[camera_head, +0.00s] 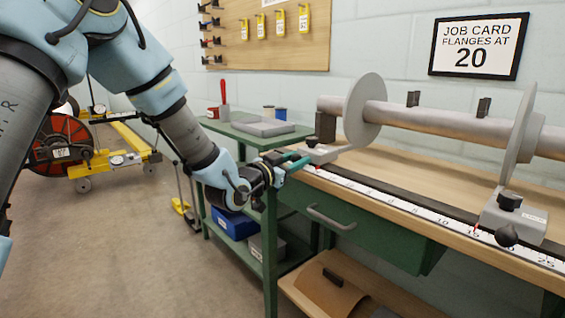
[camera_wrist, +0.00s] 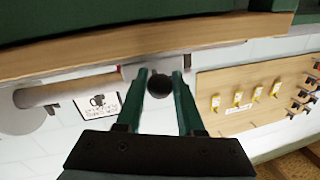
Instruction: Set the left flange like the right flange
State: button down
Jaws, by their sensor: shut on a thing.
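The left flange (camera_head: 366,108) is a grey disc on a horizontal shaft (camera_head: 425,120), with a foot (camera_head: 322,153) on the bench rail. A red pointer (camera_head: 318,167) shows by its foot, near the scale's left end. My gripper (camera_head: 293,162) is at this foot, its green fingers shut on a round black knob (camera_wrist: 160,86), seen between the fingertips in the wrist view. In the head view the knob is hidden. The right flange (camera_head: 520,125) stands further right, with its foot (camera_head: 518,222), a black ball knob (camera_head: 506,236) and a red pointer near 15.
The scale (camera_head: 425,218) runs along the wooden bench's front edge. A job card (camera_head: 478,47) on the wall reads "FLANGES AT 20". A green side table (camera_head: 245,134) with a grey tray stands left of the bench. A drawer handle (camera_head: 330,218) sticks out below.

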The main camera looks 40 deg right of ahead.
jog(key=s, duration=0.2)
jog(key=s+b, duration=0.1)
jog(key=s, duration=0.2)
jog(key=shift+s+a, duration=0.2)
jog(key=shift+s, duration=0.1)
jog(key=c, duration=0.5)
grip_release()
jog(key=shift+c, duration=0.2)
jog(key=s+a, duration=0.1)
jog(key=a, duration=0.9)
jog(key=shift+s+a+b, duration=0.25)
jog(key=shift+a+b, duration=0.05)
jog(key=shift+a, duration=0.05)
